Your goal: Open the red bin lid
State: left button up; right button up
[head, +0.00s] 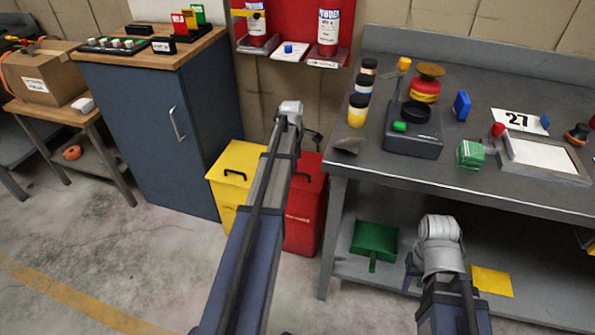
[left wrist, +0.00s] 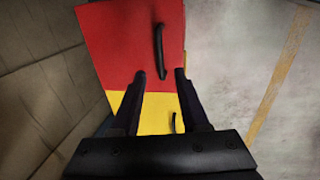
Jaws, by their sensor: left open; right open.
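The red bin (head: 303,220) stands on the floor between the yellow bin and the workbench, and its red lid (head: 314,170) is closed. My left arm hides part of it. In the left wrist view the lid (left wrist: 115,40) lies ahead, with a black bar handle (left wrist: 159,50) on it. My left gripper (left wrist: 160,74) is open, its fingers pointing toward the lid, with the handle's near end close to the gap between the tips. No contact is visible. In the head view my right gripper (head: 411,272) is partly hidden by its arm, beside the bench's front.
The yellow bin (head: 237,165) is left of the red one, beside a blue cabinet (head: 165,125). The grey workbench (head: 470,195) with several items is close on the right. A green dustpan (head: 374,240) lies on its lower shelf. Floor at left is clear.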

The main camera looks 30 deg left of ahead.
aim_at(297, 173)
pick_arm(q)
jog(key=f+b, duration=0.3)
jog(key=w+f+b, duration=0.1)
jog(key=f+b, duration=0.1)
jog(key=f, duration=0.1)
jog(key=shift+w+a+f+b, duration=0.15)
jog(key=shift+f+b, duration=0.1)
jog(key=shift+b, duration=0.15)
jog(key=shift+r, duration=0.1)
grip_shut()
dwell(1.0)
